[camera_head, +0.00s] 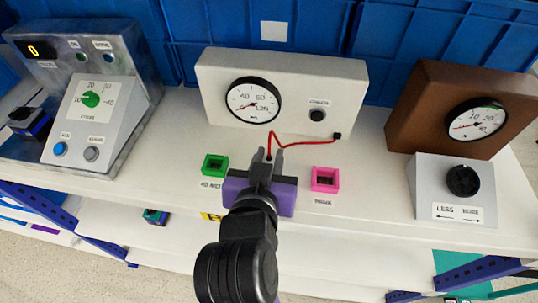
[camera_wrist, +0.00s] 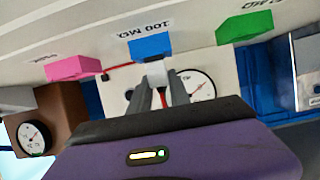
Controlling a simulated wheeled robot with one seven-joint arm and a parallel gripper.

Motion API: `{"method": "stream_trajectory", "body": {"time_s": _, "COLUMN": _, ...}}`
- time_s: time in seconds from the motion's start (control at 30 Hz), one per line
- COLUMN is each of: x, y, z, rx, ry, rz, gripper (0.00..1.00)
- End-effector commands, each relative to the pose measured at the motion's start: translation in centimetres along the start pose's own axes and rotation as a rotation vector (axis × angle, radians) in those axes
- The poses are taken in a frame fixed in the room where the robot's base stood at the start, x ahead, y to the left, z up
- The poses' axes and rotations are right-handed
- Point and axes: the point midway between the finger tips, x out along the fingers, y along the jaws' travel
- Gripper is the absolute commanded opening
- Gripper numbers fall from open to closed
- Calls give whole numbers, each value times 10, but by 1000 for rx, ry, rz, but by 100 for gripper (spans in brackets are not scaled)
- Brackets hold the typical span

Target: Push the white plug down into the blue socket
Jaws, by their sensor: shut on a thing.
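My gripper (camera_head: 269,158) is over the front of the white shelf, between the green and pink sockets. In the wrist view my gripper (camera_wrist: 161,88) is shut on the white plug (camera_wrist: 156,69), with a red cable trailing from it. The blue socket (camera_wrist: 150,46) shows right beyond the plug in the wrist view. The plug's end meets the socket in the picture; I cannot tell whether it is in the opening. In the head view my gripper hides the blue socket and the plug.
A green socket (camera_head: 215,165) is on the left and a pink socket (camera_head: 325,179) on the right. The red cable (camera_head: 305,143) runs to a white gauge box (camera_head: 215,75) behind. A grey dial panel (camera_head: 112,112) stands left, a brown gauge box (camera_head: 425,90) and knob box (camera_head: 433,180) right.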

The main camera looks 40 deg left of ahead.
Motion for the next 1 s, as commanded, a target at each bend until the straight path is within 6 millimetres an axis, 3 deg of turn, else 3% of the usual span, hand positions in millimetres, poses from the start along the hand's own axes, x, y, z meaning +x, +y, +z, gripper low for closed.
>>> {"method": "stream_trajectory", "body": {"time_s": 0.17, "x": 2, "y": 0, "z": 4, "rx": 0, "ry": 0, "rz": 0, "gripper": 0}}
{"method": "stream_trajectory", "body": {"time_s": 0.2, "x": 1, "y": 0, "z": 3, "rx": 0, "ry": 1, "rz": 0, "gripper": 31}}
{"method": "stream_trajectory", "body": {"time_s": 0.3, "x": 1, "y": 0, "z": 3, "rx": 0, "ry": 0, "rz": 0, "gripper": 48}}
{"method": "stream_trajectory", "body": {"time_s": 0.67, "x": -2, "y": 0, "z": 3, "rx": 0, "ry": 1, "rz": 0, "gripper": 48}}
{"method": "stream_trajectory", "body": {"time_s": 1.0, "x": -52, "y": 0, "z": 5, "rx": 1, "ry": 1, "rz": -1, "gripper": 48}}
